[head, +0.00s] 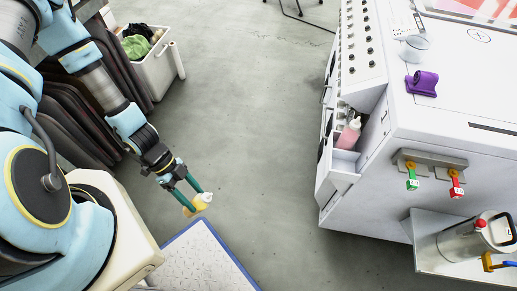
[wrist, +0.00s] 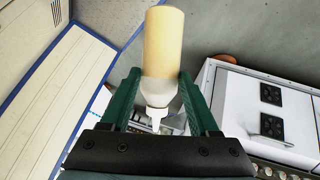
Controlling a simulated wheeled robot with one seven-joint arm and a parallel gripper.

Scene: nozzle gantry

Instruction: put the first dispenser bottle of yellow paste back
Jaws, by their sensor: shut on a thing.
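A dispenser bottle of yellow paste (head: 202,201) with a white nozzle is held in my gripper (head: 190,198), low on the left of the head view and well clear of the white machine. In the wrist view the bottle (wrist: 163,55) lies between the two green fingers of my gripper (wrist: 163,92), its yellow body pointing away and its white nozzle toward the wrist. Its body extends past the fingertips. A bottle with pink contents (head: 349,133) stands in an open compartment (head: 345,160) on the side of the machine.
The white machine (head: 440,120) fills the right, with a purple object (head: 422,84) and a clear cup (head: 414,48) on top. Green and red handled valves (head: 412,180) stick out from its end. Grey floor (head: 250,110) is free between. A white bin (head: 155,70) stands at back left.

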